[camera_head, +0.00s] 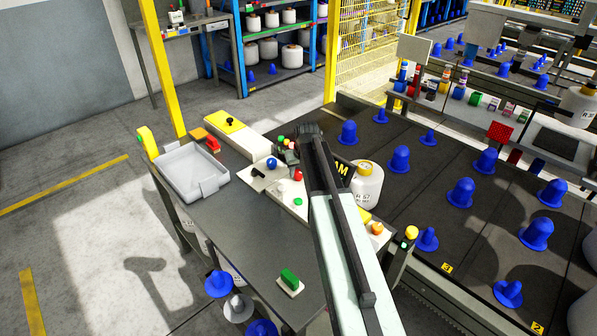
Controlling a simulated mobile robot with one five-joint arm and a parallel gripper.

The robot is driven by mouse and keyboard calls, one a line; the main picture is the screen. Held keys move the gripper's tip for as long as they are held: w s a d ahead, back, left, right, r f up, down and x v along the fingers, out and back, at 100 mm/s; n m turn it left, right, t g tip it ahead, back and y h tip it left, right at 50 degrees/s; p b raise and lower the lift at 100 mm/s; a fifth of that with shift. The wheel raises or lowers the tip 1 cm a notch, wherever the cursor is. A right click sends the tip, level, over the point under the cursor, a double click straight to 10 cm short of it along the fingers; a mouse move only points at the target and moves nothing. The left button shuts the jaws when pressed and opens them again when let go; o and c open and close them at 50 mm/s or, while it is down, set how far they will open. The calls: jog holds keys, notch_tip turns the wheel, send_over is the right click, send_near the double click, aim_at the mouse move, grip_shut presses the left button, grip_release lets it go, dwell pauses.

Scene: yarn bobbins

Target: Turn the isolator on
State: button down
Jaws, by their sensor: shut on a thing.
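My gripper (284,156) is at the far end of my arm, low over a pale control panel (252,183) on the grey bench. It is shut on a small control there, mostly hidden by the gripper and arm. A blue round knob (272,164) is right at its fingertips. A black lever (258,174), a red button (298,174) and a green button (298,202) are close by. Behind, a pale box with a yellow top (230,124) carries a black knob. A red handle (213,144) is left of it. I cannot tell which control is the isolator.
A grey tray (194,172) stands on the left of the bench (232,230). A green rocker on a white base (290,282) is at the front. A white yarn bobbin (367,185) stands right of my arm. Blue cones (460,192) stand on the dark surface beyond.

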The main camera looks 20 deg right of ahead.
jog(key=shift+s+m+g+h, duration=0.1)
jog(key=shift+m+g+h, duration=0.35)
jog(key=shift+m, duration=1.15)
jog(key=shift+m+h, duration=0.25)
jog(key=shift+m, duration=0.05)
jog(key=c, duration=0.9)
grip_release()
jog(key=shift+a, duration=0.1)
jog(key=p+v, duration=0.7)
jog(key=shift+s+r, duration=0.25)
jog(key=shift+r, duration=0.05)
